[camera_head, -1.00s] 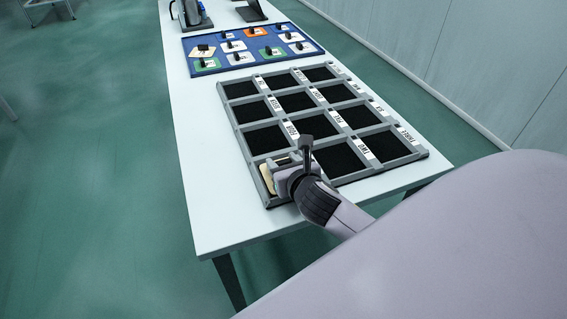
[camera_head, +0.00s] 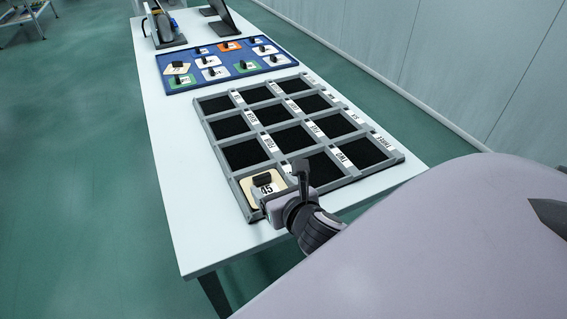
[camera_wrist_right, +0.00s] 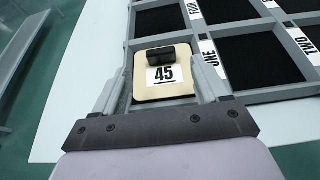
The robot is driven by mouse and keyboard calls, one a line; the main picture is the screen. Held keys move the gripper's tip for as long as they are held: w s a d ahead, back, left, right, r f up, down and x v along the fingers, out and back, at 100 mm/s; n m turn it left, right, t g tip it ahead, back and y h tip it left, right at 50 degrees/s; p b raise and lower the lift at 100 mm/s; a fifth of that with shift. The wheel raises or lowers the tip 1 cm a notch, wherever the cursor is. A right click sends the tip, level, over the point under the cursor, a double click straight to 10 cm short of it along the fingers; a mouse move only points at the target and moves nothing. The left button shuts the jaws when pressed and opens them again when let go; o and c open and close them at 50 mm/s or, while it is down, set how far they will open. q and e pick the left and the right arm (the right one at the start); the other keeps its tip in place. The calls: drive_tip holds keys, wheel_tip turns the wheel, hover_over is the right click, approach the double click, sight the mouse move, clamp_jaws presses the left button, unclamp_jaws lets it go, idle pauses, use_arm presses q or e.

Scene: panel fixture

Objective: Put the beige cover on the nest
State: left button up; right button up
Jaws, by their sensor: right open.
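The beige cover (camera_head: 263,190), with a black handle and the number 45, lies in the near-left compartment of the grey grid frame (camera_head: 230,165). In the right wrist view the cover (camera_wrist_right: 165,90) sits inside that compartment, beside the label ONE; I cannot tell if it is fully flat. My right gripper (camera_head: 286,198) is at the near edge of this compartment, apart from the handle. In the right wrist view its fingers (camera_wrist_right: 162,88) are spread on either side of the cover with nothing held between them. My left gripper is not in view.
The other compartments that show have black floors and are empty. A blue board (camera_head: 205,80) with several numbered covers lies behind the frame. A dark stand (camera_head: 225,20) and another device (camera_head: 163,28) stand at the table's far end. The white tabletop (camera_head: 190,200) is bare along its left side.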

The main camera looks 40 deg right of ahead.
drive_tip(key=v, duration=0.5)
drive_tip(key=shift+f, duration=0.1)
idle(0.4)
drive_tip(key=shift+s+f+m+g, duration=0.25)
drive_tip(key=shift+f+m+g, duration=0.1)
drive_tip(key=shift+m, duration=0.75)
drive_tip(key=s+a+f+m+g+y, duration=0.2)
drive_tip(key=s+f+m+g, duration=0.35)
drive_tip(key=m, duration=0.95)
drive_tip(key=s+a+f+m+g+y, duration=0.1)
drive_tip(key=s+a+f+m+g, duration=0.15)
drive_tip(key=s+m, duration=0.9)
drive_tip(key=w+a+f+m+t+y, duration=0.2)
drive_tip(key=w+f+t, duration=0.4)
drive_tip(key=w+f, duration=0.2)
drive_tip(key=shift+w+a+f, duration=0.3)
drive_tip(key=shift+w+f, duration=0.05)
drive_tip(key=shift+w, duration=0.25)
drive_tip(key=shift+c, duration=0.3)
